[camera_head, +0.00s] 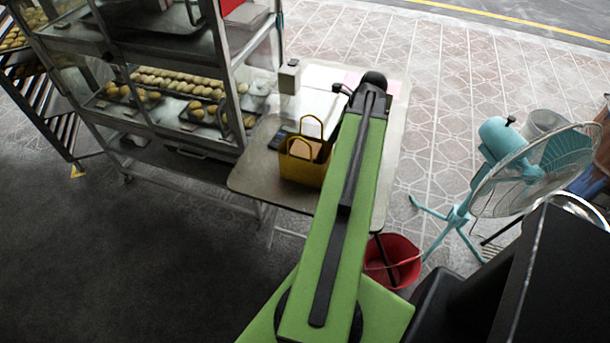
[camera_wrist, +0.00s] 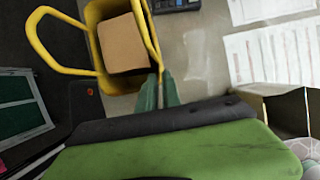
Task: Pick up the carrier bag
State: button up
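The yellow carrier bag (camera_head: 300,169) stands upright on the table, its handles up and a brown box-like item inside. In the wrist view the bag (camera_wrist: 91,14) is seen from above at the upper left, with one handle looping out to the left and the other running down toward my fingers. My gripper (camera_wrist: 161,78) has its two greenish fingers close together at the lower end of that near handle. Whether they are shut on it or stand slightly apart around it cannot be told. In the head view my green arm hides the gripper.
The table (camera_head: 252,178) also holds a dark calculator-like device (camera_wrist: 176,4) and white printed sheets (camera_wrist: 265,60). A glass bakery cabinet (camera_head: 240,85) with buns adjoins on the left. A red bucket (camera_head: 402,262) and a teal fan (camera_head: 520,165) stand on the floor to the right.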

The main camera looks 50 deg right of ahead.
aim_at(328, 145)
jog(key=b+x, duration=0.4)
jog(key=x, duration=0.1)
jog(key=shift+f+b, duration=0.35)
jog(key=shift+b, duration=0.05)
jog(key=shift+r, duration=0.2)
grip_shut()
dwell(1.0)
